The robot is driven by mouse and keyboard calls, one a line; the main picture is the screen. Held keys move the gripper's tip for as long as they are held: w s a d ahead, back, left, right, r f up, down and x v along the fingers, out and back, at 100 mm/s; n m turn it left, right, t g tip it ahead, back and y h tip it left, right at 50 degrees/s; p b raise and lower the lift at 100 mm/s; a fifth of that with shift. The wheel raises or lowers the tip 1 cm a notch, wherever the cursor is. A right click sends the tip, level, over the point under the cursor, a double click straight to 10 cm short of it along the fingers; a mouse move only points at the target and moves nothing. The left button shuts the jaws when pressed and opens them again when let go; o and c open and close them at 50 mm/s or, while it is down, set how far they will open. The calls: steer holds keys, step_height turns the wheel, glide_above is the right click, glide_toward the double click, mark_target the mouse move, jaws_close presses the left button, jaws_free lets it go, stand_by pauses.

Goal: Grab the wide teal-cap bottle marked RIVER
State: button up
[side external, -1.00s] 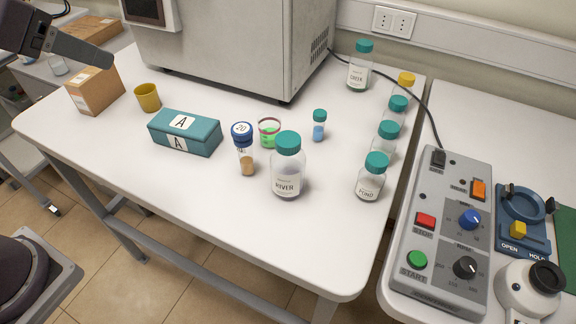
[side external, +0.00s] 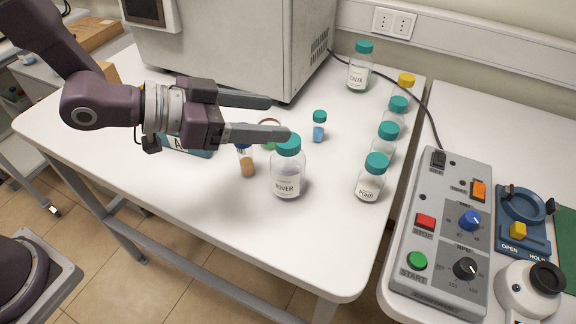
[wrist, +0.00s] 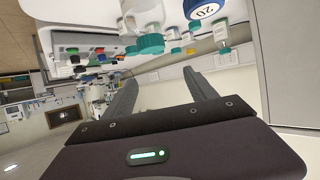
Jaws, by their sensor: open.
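The RIVER bottle (side external: 287,180) is a wide clear bottle with a teal cap and a white label, upright near the front of the white table. My gripper (side external: 279,118) is open and empty, its fingers level and pointing right in the side view. The nearer fingertip overlaps the teal cap's left edge in that view; I cannot tell whether it touches. In the wrist view, a large teal-capped bottle (wrist: 148,44), probably this one, shows above and beyond my open fingers (wrist: 159,77), not between them.
A blue-capped vial (side external: 247,165) stands just left of the bottle, partly behind my gripper. A small teal-capped vial (side external: 319,128) is behind. The POND bottle (side external: 370,180) and several others line the right edge. A teal box (side external: 190,150) is mostly hidden by my gripper.

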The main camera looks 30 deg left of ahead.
mark_target(298, 141)
steer(key=w+d+f, duration=0.1)
steer(key=f, duration=0.1)
steer(key=w+d+f, duration=0.2)
steer(key=f, duration=0.1)
steer(key=w+d+f, duration=0.1)
steer(key=d+f, duration=0.1)
steer(key=shift+w+f, duration=0.25)
steer(key=shift+w, duration=0.15)
jaws_close()
steer(key=shift+r, duration=0.1)
